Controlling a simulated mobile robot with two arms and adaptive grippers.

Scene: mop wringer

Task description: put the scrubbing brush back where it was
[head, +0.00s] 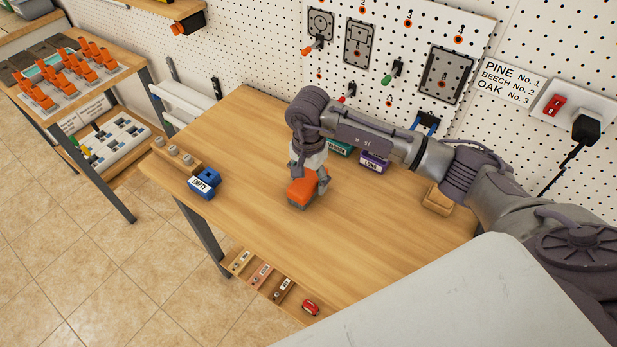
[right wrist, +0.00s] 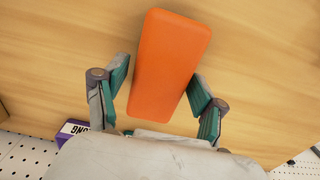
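The scrubbing brush, an orange block (head: 301,189) with a grey underside, is on the wooden workbench (head: 245,140), near the middle. It also shows in the right wrist view (right wrist: 170,65), slightly tilted in the picture. My right gripper (head: 310,178) reaches down over the brush from above. In the right wrist view its two fingers (right wrist: 160,85) stand apart on either side of the orange block. A small gap shows at the left finger; the right finger is very close to the block, and contact there cannot be told. My left gripper is out of view.
A blue labelled box (head: 204,184) and a wooden block with pegs (head: 177,155) stand at the bench's left. Teal (head: 340,147) and purple (head: 374,162) boxes stand behind my arm. A pegboard (head: 400,60) closes the back. The bench front is clear.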

